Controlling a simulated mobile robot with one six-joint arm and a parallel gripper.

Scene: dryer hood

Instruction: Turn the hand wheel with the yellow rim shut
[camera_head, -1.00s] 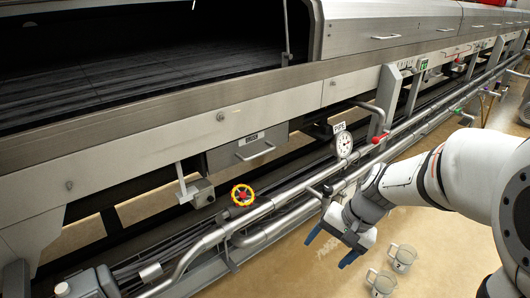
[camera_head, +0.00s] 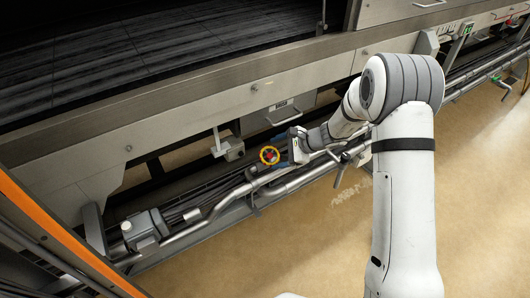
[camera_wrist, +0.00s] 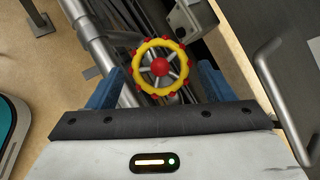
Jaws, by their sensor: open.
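The hand wheel (camera_head: 269,155) has a yellow rim with red marks and a red hub. It sits on the pipework below the long metal machine. In the wrist view the wheel (camera_wrist: 160,67) faces the camera, with grey spokes and its whole rim visible. My gripper (camera_head: 279,161) is right beside the wheel in the head view. In the wrist view the blue fingers of my gripper (camera_wrist: 157,84) are spread, one on each side of the wheel's lower part. The jaws are open; I cannot tell whether they touch the rim.
Silver pipes (camera_head: 222,202) run along the machine's foot. A grey box with a handle (camera_head: 285,112) hangs above and behind the wheel, and a small grey box (camera_head: 234,149) is to its left. An orange-edged panel (camera_head: 65,235) stands at lower left. The tan floor in front is clear.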

